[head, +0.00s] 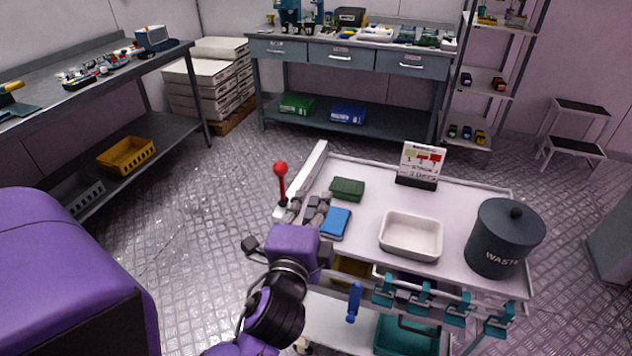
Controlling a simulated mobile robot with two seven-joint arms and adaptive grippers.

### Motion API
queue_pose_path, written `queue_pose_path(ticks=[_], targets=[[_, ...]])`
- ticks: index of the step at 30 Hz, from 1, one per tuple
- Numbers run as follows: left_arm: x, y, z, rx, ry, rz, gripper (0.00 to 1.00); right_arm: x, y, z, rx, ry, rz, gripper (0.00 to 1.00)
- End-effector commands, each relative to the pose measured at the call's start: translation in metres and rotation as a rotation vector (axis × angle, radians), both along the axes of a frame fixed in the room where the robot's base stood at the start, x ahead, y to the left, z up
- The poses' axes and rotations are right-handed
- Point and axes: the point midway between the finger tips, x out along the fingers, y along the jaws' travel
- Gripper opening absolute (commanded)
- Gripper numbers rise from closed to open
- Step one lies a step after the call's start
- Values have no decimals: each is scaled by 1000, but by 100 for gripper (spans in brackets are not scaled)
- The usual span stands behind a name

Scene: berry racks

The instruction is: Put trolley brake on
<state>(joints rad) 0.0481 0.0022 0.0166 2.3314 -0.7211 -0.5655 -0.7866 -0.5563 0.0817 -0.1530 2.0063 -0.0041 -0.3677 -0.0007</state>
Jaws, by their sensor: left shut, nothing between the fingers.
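The trolley (375,212) stands in front of me with a pale top. Its brake lever (282,184), a red rod with a round red knob, stands nearly upright at the trolley's left edge. My left gripper (303,206) is shut and empty, with its fingers at the left edge of the trolley top, just right of the lever's base. Whether the fingers touch the lever I cannot tell. My right gripper is not in view.
On the trolley top are a green box (347,189), a blue box (335,223), a white tray (411,236), a sign (419,164) and a dark waste bin (505,238). Teal clamps (420,294) hang along the front rail. The floor left of the trolley is clear.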

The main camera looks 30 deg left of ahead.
Motion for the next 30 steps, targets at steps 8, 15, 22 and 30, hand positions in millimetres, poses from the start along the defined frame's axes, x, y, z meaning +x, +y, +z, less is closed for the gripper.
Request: queue_pose_path(ticks=[8, 15, 22, 30], targets=[[22, 9, 6, 12, -9, 3, 0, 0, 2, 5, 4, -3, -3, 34], [70, 27, 6, 11, -8, 3, 0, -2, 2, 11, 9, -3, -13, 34], [84, 50, 2, 11, -4, 6, 0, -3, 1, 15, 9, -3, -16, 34], [69, 66, -1, 9, -6, 3, 0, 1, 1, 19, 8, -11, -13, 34]])
